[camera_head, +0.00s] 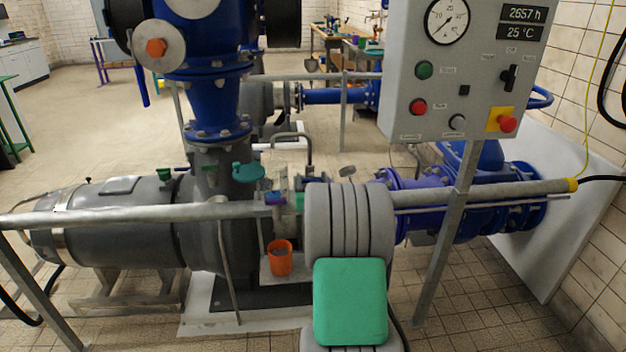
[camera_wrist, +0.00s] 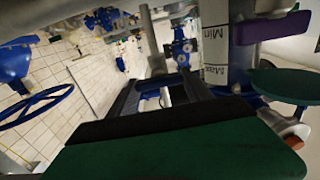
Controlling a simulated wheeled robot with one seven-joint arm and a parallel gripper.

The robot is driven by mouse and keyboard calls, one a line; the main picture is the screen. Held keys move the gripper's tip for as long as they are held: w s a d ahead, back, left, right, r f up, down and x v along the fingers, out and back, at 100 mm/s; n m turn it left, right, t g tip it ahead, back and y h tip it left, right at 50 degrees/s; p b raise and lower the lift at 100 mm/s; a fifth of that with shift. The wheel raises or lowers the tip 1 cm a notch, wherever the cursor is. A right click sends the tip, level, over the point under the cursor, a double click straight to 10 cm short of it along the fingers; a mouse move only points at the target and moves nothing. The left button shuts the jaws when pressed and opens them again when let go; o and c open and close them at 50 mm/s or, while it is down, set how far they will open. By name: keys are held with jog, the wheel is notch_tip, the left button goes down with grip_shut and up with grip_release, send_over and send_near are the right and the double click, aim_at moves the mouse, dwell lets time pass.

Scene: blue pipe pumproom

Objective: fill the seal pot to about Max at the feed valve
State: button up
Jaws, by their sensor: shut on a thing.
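The seal pot (camera_wrist: 215,45) is a pale cylinder close by in the wrist view, with Min and Max lettering upside down; I cannot make out its liquid level. In the head view the pot area (camera_head: 283,187) is small and partly behind the rail. A purple lever (camera_wrist: 270,27) and a dark green disc (camera_wrist: 290,86) are beside it. My gripper (camera_wrist: 165,93) is near the pot, shut on a dark blue part, which may be the feed valve's handle; I cannot tell for sure. In the head view my arm hides the fingers.
A grey guard rail (camera_head: 130,214) crosses in front of the pump (camera_head: 120,225). An orange cup (camera_head: 280,257) stands low beneath the pot. A control panel (camera_head: 462,75) on a post stands to the right. Blue pipework (camera_head: 455,195) runs behind.

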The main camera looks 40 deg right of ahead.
jog(key=shift+d, duration=0.15)
jog(key=c, duration=0.6)
jog(key=shift+o, duration=0.2)
jog(key=shift+f, duration=0.1)
